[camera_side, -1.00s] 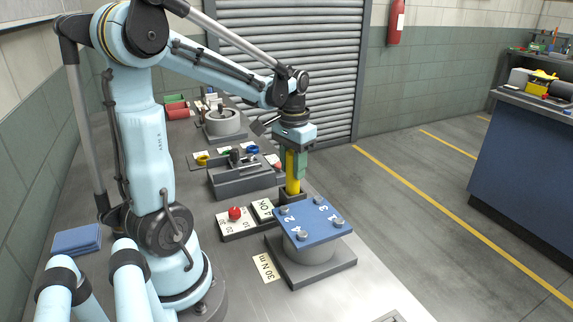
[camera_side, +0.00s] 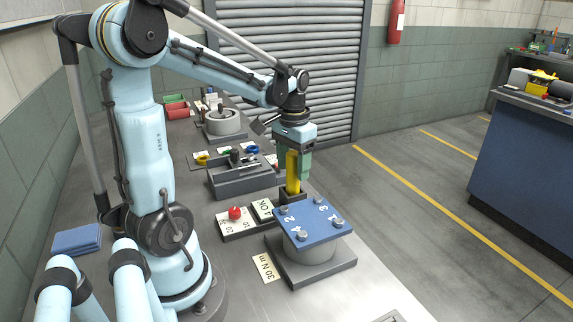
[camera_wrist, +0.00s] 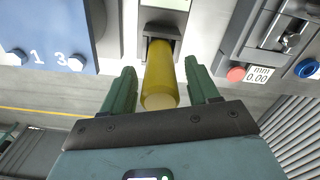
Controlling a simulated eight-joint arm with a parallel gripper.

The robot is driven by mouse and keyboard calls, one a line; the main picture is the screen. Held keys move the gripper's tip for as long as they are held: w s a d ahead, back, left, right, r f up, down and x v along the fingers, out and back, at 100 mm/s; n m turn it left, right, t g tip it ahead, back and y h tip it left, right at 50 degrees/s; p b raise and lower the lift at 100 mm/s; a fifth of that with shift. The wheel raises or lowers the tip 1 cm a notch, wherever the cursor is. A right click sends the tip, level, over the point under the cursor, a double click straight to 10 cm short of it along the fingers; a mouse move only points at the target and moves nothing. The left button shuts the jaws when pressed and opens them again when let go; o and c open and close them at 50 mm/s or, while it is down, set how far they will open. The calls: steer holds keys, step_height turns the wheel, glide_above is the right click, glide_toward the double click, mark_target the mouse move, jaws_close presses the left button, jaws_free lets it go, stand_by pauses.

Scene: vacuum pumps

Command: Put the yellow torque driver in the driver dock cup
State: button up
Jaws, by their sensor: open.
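The yellow torque driver (camera_side: 292,172) stands upright with its lower end in the dark square driver dock cup (camera_side: 292,196) behind the blue-topped pump. In the wrist view the driver (camera_wrist: 159,80) reaches into the dock cup (camera_wrist: 175,47). My gripper (camera_side: 298,165) is above the cup with its green fingers on either side of the driver's upper part. In the wrist view my gripper (camera_wrist: 162,85) is open, with gaps between both fingers and the driver. The driver's tip is hidden inside the cup.
The pump with a blue bolted plate (camera_side: 313,219) stands just in front of the cup. A grey fixture (camera_side: 243,179) stands behind. The bench front is mostly clear.

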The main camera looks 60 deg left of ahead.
step_height(320, 180, up, 11)
steer(key=shift+r, duration=0.2)
steer(key=shift+d+r, duration=0.1)
steer(key=d+f+m+t, duration=0.1)
steer(key=d+f+t, duration=0.1)
steer(key=d, duration=0.3)
steer(key=d+f+m+t, duration=0.1)
steer(key=d+f+t, duration=0.1)
steer(key=d+f, duration=0.2)
steer(key=s+d+f+m+t, duration=0.1)
steer(key=d+f+t, duration=0.1)
steer(key=d, duration=0.5)
steer(key=shift+d+f+m+t, duration=0.3)
steer(key=shift+f+t, duration=0.1)
steer(key=shift+t, duration=0.2)
